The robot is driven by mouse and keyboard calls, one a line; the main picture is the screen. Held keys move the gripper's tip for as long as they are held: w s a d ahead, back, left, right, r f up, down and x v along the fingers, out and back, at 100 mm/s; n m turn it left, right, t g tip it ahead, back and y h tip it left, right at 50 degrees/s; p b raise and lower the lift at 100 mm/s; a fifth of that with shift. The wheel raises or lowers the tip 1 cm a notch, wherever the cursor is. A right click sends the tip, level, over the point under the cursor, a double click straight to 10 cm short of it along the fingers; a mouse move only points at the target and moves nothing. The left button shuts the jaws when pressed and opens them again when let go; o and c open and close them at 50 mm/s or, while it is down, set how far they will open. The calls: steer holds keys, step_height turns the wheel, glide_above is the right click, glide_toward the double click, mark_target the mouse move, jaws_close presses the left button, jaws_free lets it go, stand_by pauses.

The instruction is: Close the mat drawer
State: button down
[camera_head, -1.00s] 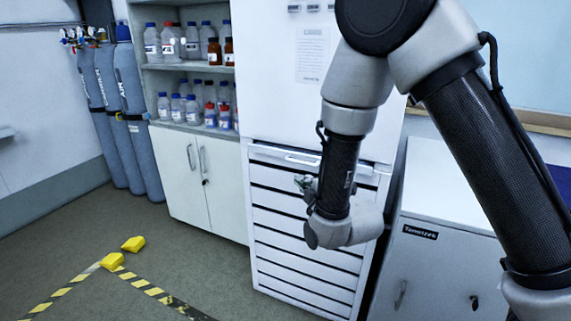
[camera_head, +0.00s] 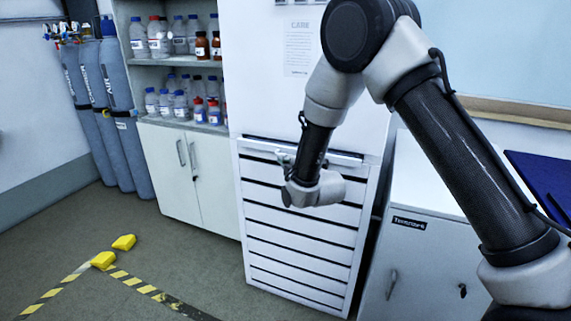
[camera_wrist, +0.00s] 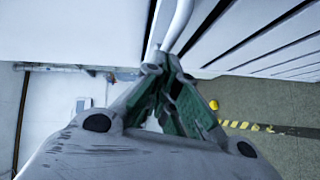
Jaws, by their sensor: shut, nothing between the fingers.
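The white drawer cabinet (camera_head: 300,240) stands in the middle of the head view, with several shallow drawers stacked one above another. Its top drawer (camera_head: 350,172) has a pale bar handle (camera_head: 345,159); I cannot tell which drawer is the mat drawer, or whether the top one stands slightly out. My gripper (camera_head: 285,158) is in front of the top drawer, at the left part of its front. In the wrist view my gripper (camera_wrist: 163,66) has its fingertips together and empty, close to a pale bar (camera_wrist: 178,25). Contact is not clear. My wrist hides part of the upper drawers.
A bottle shelf over a white cupboard (camera_head: 180,175) stands to the left, with gas cylinders (camera_head: 110,110) beyond. A grey cabinet (camera_head: 415,250) stands to the right. Yellow blocks (camera_head: 104,260) and striped tape lie on the floor at left. The floor in front is otherwise open.

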mark_target(288, 150)
steer(key=shift+w, duration=0.2)
steer(key=w, duration=0.1)
steer(key=w+d, duration=0.1)
steer(key=w, duration=0.1)
steer(key=w+d, duration=0.1)
steer(key=shift+w, duration=0.25)
steer(key=shift+a+r, duration=0.1)
steer(key=shift+r, duration=0.1)
